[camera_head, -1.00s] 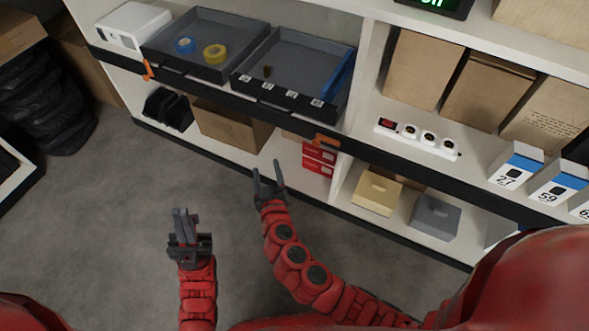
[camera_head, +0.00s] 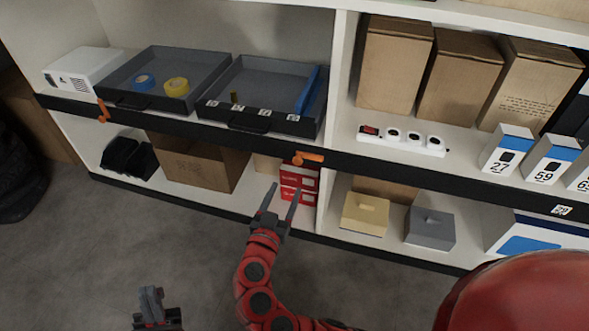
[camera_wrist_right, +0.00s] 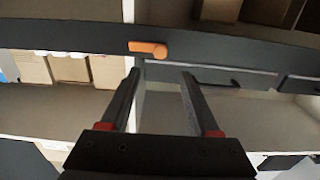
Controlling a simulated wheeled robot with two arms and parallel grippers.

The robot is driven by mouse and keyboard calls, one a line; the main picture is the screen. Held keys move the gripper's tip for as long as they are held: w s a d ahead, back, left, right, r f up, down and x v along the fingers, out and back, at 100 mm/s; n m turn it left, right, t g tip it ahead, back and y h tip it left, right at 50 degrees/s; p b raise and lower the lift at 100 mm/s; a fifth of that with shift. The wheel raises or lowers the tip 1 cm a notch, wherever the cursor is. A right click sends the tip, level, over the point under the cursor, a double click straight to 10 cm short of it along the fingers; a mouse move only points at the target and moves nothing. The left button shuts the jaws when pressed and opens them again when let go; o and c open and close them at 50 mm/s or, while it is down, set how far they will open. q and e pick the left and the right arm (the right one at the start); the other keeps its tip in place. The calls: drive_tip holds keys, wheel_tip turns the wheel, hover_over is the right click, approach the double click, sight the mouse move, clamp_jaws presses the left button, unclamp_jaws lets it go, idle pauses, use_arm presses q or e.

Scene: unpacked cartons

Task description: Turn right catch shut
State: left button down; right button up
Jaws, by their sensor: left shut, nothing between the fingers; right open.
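The right catch (camera_head: 309,158) is a small orange lever on the dark front rail, by the upright between the shelf bays. It lies roughly along the rail. It also shows in the right wrist view (camera_wrist_right: 148,48), just beyond the fingertips. My right gripper (camera_head: 280,203) is open and empty, below and slightly left of this catch and apart from it in the head view. Its two fingers (camera_wrist_right: 160,76) point toward the rail in the wrist view. A second orange catch (camera_head: 104,112) is at the far left and hangs downward. My left gripper (camera_head: 151,298) is shut and empty, low over the floor.
Two grey trays (camera_head: 118,98) (camera_head: 318,128) sit above the rail; the left one holds blue and yellow tape rolls. Red boxes (camera_head: 299,182) stand below the right catch. A white power strip (camera_head: 402,141) and cartons (camera_head: 394,68) are at right. Floor in front is clear.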

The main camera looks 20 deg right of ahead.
sight(297, 162)
drive_tip(key=b+x, duration=0.1)
drive_tip(key=x, duration=0.8)
drive_tip(key=shift+w+d+b, duration=0.2)
drive_tip(key=shift+w+b, duration=0.1)
drive_tip(key=shift+w, duration=0.05)
clamp_jaws()
